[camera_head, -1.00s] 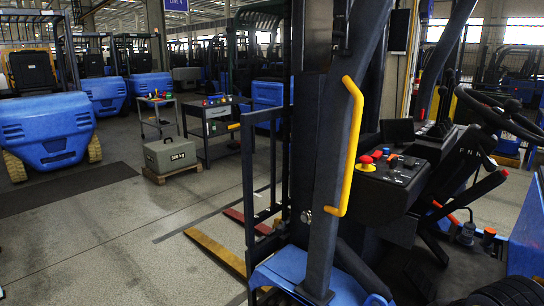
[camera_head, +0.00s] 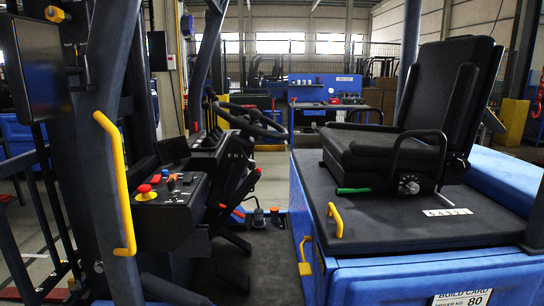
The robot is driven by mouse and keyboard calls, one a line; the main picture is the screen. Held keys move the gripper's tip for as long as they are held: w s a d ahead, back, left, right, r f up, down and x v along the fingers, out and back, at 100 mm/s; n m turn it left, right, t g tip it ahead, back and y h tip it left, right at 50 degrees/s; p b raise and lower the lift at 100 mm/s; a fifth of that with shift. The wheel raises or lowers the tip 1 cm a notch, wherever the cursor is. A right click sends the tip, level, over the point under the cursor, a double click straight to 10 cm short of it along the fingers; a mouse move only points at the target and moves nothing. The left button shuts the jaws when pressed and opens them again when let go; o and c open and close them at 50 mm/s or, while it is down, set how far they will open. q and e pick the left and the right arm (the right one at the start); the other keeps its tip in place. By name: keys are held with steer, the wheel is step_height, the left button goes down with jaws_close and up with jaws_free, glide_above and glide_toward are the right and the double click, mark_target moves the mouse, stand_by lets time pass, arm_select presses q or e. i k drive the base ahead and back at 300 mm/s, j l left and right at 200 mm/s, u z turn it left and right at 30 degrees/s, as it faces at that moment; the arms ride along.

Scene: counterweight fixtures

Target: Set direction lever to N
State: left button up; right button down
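The steering column cover (camera_head: 238,156) of the forklift carries small white letters that look like F and N, below the black steering wheel (camera_head: 262,128). A slim dark lever with a red-orange end (camera_head: 237,212) shows low beside the column. I cannot tell which part is the direction lever or how it is set. Neither of my grippers is in view.
A yellow grab handle (camera_head: 120,190) is on the left pillar. A console with a red button (camera_head: 145,192) stands behind it. The black seat (camera_head: 405,150) is on the right above a blue body (camera_head: 400,280). A floor gap lies between.

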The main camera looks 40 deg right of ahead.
mark_target(250, 162)
steer(key=z, duration=1.3)
